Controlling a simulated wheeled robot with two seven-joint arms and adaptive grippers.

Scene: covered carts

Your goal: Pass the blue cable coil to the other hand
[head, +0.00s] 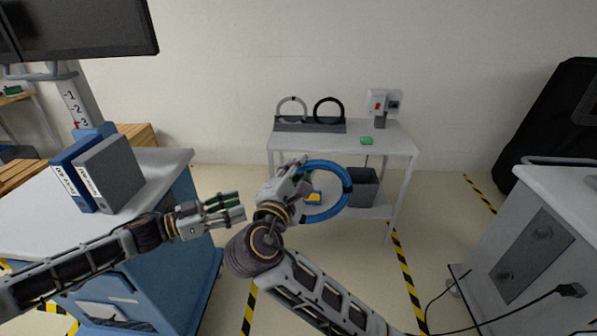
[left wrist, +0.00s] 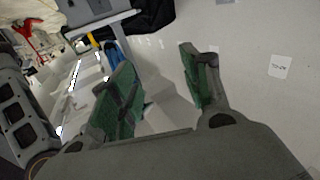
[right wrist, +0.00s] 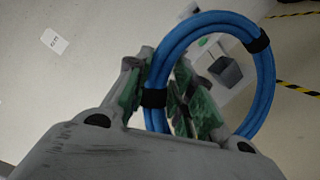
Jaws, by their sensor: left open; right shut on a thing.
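The blue cable coil (head: 346,188) is a ring with black bands, held up in the air in front of the white table. My right gripper (head: 299,172) is shut on its left side. In the right wrist view the coil (right wrist: 266,85) passes between the fingers of the right gripper (right wrist: 160,98) at a black band. My left gripper (head: 232,205) is open and empty, left of the right gripper and apart from the coil. In the left wrist view the green-padded fingers of the left gripper (left wrist: 162,88) stand apart with nothing between them.
A white table (head: 398,141) at the wall carries a rack with grey and black rings (head: 328,110), a green item (head: 366,141) and a red-and-white device (head: 378,104). A dark bin (head: 363,190) sits below. Binders (head: 110,172) stand on the left cart; another cart (head: 540,225) is at right.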

